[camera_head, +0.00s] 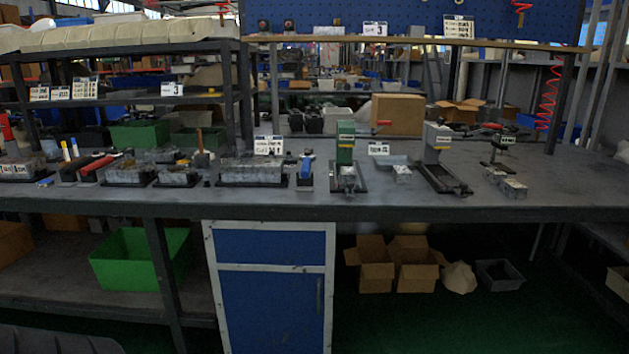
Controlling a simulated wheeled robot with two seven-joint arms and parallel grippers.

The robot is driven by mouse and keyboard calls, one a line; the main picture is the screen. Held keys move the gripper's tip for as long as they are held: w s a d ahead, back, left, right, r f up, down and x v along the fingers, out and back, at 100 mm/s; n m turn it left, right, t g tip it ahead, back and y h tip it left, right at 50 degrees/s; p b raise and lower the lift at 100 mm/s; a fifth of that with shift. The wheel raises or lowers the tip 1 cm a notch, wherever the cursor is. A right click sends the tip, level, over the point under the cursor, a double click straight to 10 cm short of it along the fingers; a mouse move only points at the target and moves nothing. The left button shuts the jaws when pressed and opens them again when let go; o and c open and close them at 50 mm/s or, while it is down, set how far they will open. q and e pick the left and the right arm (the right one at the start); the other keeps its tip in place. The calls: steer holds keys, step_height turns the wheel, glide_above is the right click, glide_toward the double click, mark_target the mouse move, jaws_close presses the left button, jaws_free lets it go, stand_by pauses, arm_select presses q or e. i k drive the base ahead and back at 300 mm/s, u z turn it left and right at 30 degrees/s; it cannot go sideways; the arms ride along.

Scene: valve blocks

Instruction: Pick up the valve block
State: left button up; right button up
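Several grey metal blocks lie on the long dark workbench (285,206), and I cannot tell for sure which is the valve block. A small block (402,174) sits right of the green press. Two more small blocks, one nearer (513,188) and one farther (494,174), lie near the right tool stand. Longer block-like pieces sit in dark trays on the left (130,173) and at the middle (252,169). Neither of my grippers is in view.
A green press (345,155), a grey press (437,145) and a black stand (498,150) rise from the bench. A blue cabinet (270,290) stands below. A green bin (140,258) and cardboard boxes (395,265) are under the bench. The bench's front strip is mostly clear.

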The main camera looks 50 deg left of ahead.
mark_target(347, 173)
steer(key=u, duration=1.9)
